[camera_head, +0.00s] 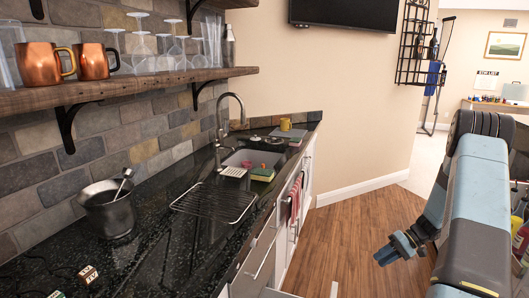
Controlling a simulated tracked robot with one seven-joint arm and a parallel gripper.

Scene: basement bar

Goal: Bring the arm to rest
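My arm (478,195) stands at the right side of the view, bent, in light blue and dark grey. My gripper (386,254) is small in the picture and hangs low over the wooden floor, left of the arm link. It is to the right of the counter and apart from it. I see nothing held in it. The fingertips are too small and too much from the side to tell whether they are open or shut. Part of the arm is cut off by the right and bottom edges.
A dark counter (150,235) runs along the left, with a metal bucket (110,208), wire rack (215,201), dice (88,274) and a sink with a faucet (222,130). Colourful items (519,235) stand at the far right. The wooden floor (350,225) between is clear.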

